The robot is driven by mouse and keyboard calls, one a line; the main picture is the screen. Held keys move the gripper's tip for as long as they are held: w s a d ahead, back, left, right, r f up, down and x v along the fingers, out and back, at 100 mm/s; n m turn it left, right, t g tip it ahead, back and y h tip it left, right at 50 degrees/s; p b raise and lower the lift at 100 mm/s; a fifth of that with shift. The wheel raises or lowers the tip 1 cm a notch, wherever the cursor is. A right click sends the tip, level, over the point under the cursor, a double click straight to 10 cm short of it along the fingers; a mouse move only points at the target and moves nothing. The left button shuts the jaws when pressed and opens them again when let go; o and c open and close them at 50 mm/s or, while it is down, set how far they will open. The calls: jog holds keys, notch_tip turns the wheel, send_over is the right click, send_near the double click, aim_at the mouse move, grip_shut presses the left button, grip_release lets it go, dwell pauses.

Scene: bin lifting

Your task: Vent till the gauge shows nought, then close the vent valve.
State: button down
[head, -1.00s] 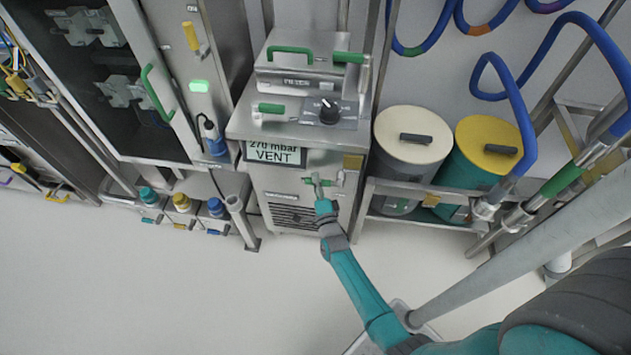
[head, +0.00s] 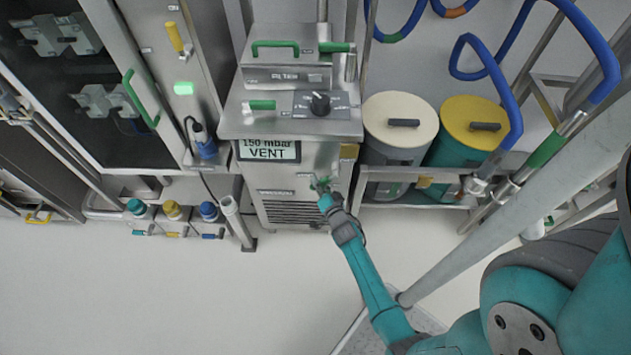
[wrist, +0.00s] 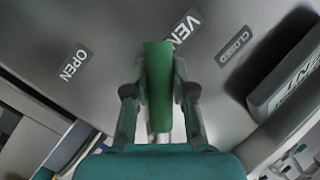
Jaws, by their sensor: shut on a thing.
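The gauge display (head: 268,149) on the front of the steel cabinet reads "150 mbar VENT". Below it, the green vent valve handle (wrist: 158,85) stands between my fingers in the wrist view. My gripper (wrist: 160,105) is shut on this handle, with one finger on each side. An OPEN label (wrist: 75,62) is to the left of the handle and a CLOSED label (wrist: 233,47) to its right. A partly covered VENT label (wrist: 186,25) is just behind its top end. In the head view my gripper (head: 323,192) is small and hides most of the handle.
A black knob (head: 320,103) and green handles are on the cabinet top. A grey drum (head: 400,130) and a yellow-lidded drum (head: 474,123) stand right of it on a rack. The pale floor (head: 200,290) in front is clear.

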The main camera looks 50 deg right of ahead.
jog(key=shift+s+d+f+n+g, duration=0.35)
jog(key=shift+s+f+n+g, duration=0.15)
jog(key=shift+n, duration=0.25)
jog(key=shift+s+d+f+n+g, duration=0.4)
jog(key=shift+s+n+g, duration=0.1)
jog(key=shift+n, duration=0.25)
jog(key=shift+s+d+f+n+g+h, duration=0.2)
jog(key=shift+s+d+n+g+h, duration=0.15)
jog(key=shift+n+g, duration=0.2)
jog(key=shift+s+d+f+n+g+h, duration=0.15)
jog(key=shift+s+d+n+g, duration=0.15)
jog(key=shift+s+n, duration=0.2)
jog(key=shift+s+d+n+g+h, duration=0.1)
jog(key=shift+s+d+n+g, duration=0.2)
jog(key=shift+n, duration=0.25)
jog(key=shift+s, duration=0.1)
jog(key=c, duration=0.9)
grip_release()
jog(key=shift+c, duration=0.2)
jog(key=v, duration=1.2)
